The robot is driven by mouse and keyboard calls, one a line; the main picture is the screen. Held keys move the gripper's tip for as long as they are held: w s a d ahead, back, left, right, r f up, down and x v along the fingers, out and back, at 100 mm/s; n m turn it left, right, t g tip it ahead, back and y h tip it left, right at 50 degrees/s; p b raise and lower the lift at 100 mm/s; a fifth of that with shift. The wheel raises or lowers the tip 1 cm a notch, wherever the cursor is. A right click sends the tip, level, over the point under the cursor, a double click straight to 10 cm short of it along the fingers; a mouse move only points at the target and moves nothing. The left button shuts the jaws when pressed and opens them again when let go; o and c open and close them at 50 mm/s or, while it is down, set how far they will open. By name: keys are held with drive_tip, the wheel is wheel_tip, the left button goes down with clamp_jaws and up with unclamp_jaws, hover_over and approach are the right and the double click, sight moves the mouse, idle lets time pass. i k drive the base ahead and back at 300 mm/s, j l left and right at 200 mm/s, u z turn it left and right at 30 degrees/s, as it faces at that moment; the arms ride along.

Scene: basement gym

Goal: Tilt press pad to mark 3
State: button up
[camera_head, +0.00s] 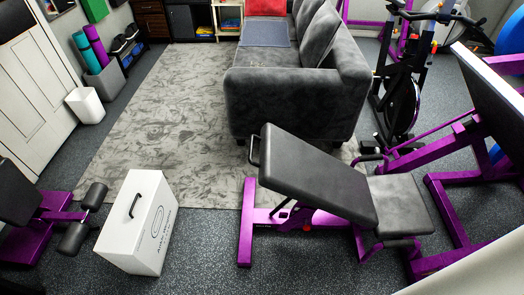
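A purple-framed bench stands right of centre with a long black pad (318,172) and a shorter black seat pad (400,203). The long pad is tilted, its far left end higher, with a dark handle loop (254,150) at that end. At the right edge a purple machine (450,145) carries a large dark slanted pad (492,95), partly cut off. I cannot tell for sure which one is the press pad. No numbered marks can be made out. My gripper is not in view.
A white box (139,222) with a black handle stands on the floor left of the bench. A grey sofa (290,95) is behind the bench, and an exercise bike (402,85) behind right. Another purple machine (45,215) is at left. The patterned rug (160,110) is mostly clear.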

sight(289, 166)
drive_tip(key=i+j, duration=0.25)
drive_tip(key=j, duration=0.2)
drive_tip(key=i+j, duration=0.55)
drive_tip(key=j, duration=0.3)
